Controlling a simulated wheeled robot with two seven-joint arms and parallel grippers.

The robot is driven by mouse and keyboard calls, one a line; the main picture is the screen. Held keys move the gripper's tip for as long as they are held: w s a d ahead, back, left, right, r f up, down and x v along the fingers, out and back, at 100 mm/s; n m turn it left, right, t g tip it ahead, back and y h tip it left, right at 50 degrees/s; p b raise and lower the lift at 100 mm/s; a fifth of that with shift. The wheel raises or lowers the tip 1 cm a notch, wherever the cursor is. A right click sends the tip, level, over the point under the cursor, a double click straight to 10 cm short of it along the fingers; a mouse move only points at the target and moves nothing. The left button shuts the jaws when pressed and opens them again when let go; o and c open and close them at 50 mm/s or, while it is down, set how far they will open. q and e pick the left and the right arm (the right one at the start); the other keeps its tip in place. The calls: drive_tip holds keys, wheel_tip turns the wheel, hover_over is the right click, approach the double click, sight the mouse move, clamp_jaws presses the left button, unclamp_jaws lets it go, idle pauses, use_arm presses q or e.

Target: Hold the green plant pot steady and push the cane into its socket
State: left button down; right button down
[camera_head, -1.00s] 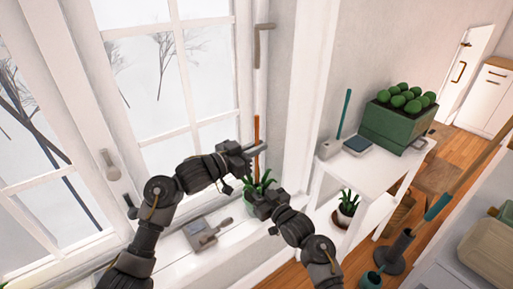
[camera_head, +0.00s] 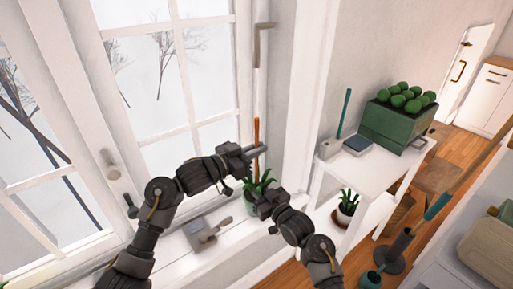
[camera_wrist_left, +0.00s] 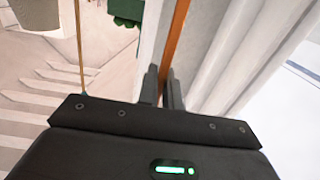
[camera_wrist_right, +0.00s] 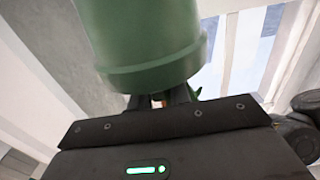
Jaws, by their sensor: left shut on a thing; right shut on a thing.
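The orange-brown cane (camera_head: 257,132) stands nearly upright by the window. My left gripper (camera_head: 258,152) is shut on it part-way up; in the left wrist view the cane (camera_wrist_left: 176,42) runs between the fingers (camera_wrist_left: 163,90). Below it, green leaves (camera_head: 259,184) grow from the plant pot, which is mostly hidden in the head view. My right gripper (camera_head: 262,204) is shut on the pot. In the right wrist view the green pot (camera_wrist_right: 150,45) fills the top middle, at the fingers (camera_wrist_right: 172,98). The cane's lower end and the socket are hidden.
The window frame and handle (camera_head: 110,165) are close to my left arm. A white side table (camera_head: 365,172) with a green planter (camera_head: 398,122) stands to the right.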

sight(256, 163)
use_arm(q)
drive_tip(key=shift+f, duration=2.45)
drive_tip(key=c, duration=1.5)
unclamp_jaws()
wheel_tip(256, 163, up, 10)
